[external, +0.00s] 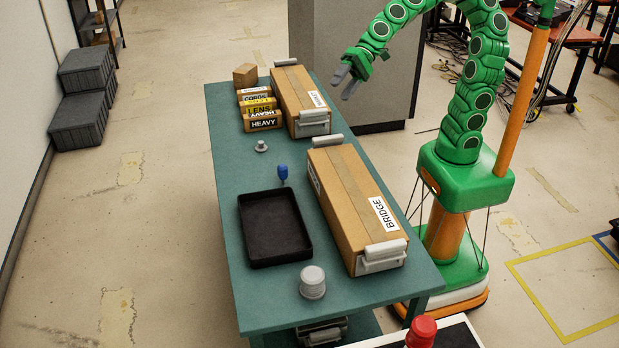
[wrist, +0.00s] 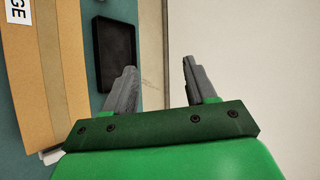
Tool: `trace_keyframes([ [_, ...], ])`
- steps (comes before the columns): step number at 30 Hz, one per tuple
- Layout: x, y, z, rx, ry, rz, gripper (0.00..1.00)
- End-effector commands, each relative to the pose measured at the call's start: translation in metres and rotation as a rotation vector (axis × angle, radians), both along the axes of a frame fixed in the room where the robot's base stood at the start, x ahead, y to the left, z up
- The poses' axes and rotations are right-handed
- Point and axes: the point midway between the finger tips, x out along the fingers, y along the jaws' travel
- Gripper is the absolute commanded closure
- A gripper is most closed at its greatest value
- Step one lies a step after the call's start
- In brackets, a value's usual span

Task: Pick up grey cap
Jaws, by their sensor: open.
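Two grey pieces stand on the green table (external: 225,200) in the external view. One is a larger light grey, cup-like piece (external: 312,282) at the near end, in front of the black tray. The other is a small grey knobbed piece (external: 261,146) near the far boxes. I cannot tell for sure which is the grey cap. My gripper (external: 341,84) is raised beside the far right part of the table, apart from both. In the wrist view its two grey fingers (wrist: 158,82) are spread with nothing between them; no grey piece shows there.
A black tray (external: 244,230) lies mid-table; it also shows in the wrist view (wrist: 98,50). A blue piece (external: 283,173) stands behind it. The long BRIDGE box (external: 340,190), another long box (external: 290,90) and several small boxes (external: 262,122) take up the right and far parts.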

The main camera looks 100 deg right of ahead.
Motion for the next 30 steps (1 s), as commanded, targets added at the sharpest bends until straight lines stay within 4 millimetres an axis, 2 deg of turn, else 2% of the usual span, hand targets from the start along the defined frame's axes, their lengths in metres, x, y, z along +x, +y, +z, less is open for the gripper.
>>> trace_keyframes([
  [3, 0.043, -0.027, 0.013, 0.198, -0.008, -0.191, 0.44],
  [8, 0.093, -0.082, 0.023, 0.471, -0.012, -0.469, 0.44],
  [12, 0.126, -0.144, 0.016, 0.709, -0.008, -0.723, 0.44],
  [15, 0.141, -0.192, 0.000, 0.871, -0.003, -0.905, 0.44],
  [18, 0.149, -0.234, -0.019, 1.002, -0.002, -1.066, 0.44],
  [21, 0.151, -0.266, -0.036, 1.102, -0.006, -1.192, 0.44],
  [30, 0.143, -0.335, -0.088, 1.302, -0.018, -1.481, 0.44],
])
